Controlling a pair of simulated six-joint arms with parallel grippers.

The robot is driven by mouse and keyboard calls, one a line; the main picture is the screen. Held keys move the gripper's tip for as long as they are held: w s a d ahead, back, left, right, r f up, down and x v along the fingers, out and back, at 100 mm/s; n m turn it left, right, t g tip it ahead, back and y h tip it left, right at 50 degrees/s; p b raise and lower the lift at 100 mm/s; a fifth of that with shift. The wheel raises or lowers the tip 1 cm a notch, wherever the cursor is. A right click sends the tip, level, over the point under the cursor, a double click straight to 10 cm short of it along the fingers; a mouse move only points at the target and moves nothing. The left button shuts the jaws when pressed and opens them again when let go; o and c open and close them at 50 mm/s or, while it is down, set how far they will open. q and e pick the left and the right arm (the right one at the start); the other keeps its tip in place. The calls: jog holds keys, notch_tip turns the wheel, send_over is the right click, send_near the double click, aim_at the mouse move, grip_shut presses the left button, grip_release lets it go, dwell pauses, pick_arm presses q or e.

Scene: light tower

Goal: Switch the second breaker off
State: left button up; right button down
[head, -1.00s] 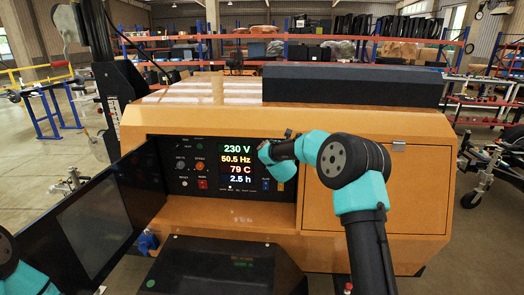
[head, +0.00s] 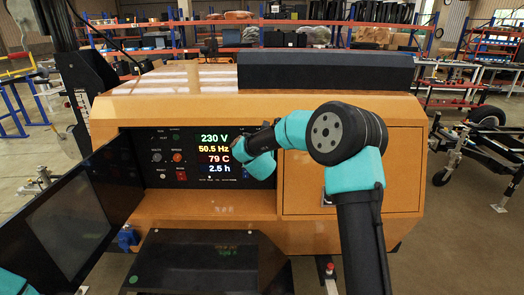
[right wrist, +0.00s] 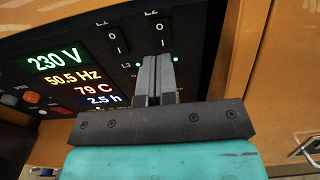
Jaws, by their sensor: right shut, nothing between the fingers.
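The control panel (head: 151,170) is set in the front of the orange cabinet, with a lit display (head: 215,155) reading 230 V, 50.5 Hz, 79 C and 2.5 h. In the right wrist view, two black rocker breakers (right wrist: 113,39) (right wrist: 160,30) marked I and O sit above my fingertips, with small green lamps lit nearby. An L3 label shows left of the fingers; anything directly behind them is hidden. My right gripper (right wrist: 158,62) is shut and empty, its tips close to the panel; contact cannot be told. My left gripper is out of view.
An open dark door (head: 75,225) stands left of the panel. A closed orange door (head: 400,170) lies to its right. A dark box-like surface (head: 205,262) is below the panel opening. The opening's orange edge borders the breakers on the right.

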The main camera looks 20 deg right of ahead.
jog(key=v, duration=0.6)
jog(key=shift+s, duration=0.35)
jog(key=shift+a, duration=0.15)
